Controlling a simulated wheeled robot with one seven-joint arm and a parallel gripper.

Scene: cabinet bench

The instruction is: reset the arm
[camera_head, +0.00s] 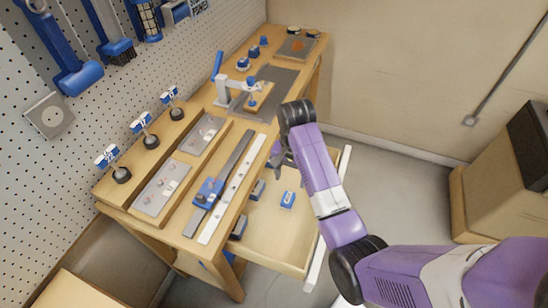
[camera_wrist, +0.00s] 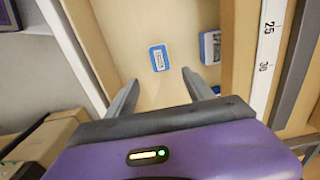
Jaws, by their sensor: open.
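My purple arm reaches in from the lower right in the head view. My gripper (camera_head: 277,155) is at the bench's right edge, above the open drawer (camera_head: 268,248). In the wrist view my gripper (camera_wrist: 160,90) has its two grey fingers spread apart with nothing between them. A small blue box with a white label (camera_wrist: 159,58) lies on the drawer floor beyond the fingertips. It also shows in the head view (camera_head: 288,199). A second blue-and-white box (camera_wrist: 210,47) lies beside the drawer's wall near the bench.
The wooden bench (camera_head: 182,229) carries a ruler (camera_head: 236,186), a blue slider on a rail (camera_head: 208,192), grey plates (camera_head: 161,187) and a blue-handled clamp (camera_head: 222,90). The pegboard (camera_head: 50,160) with tools stands left. A cardboard box (camera_head: 500,210) stands right. Floor between is clear.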

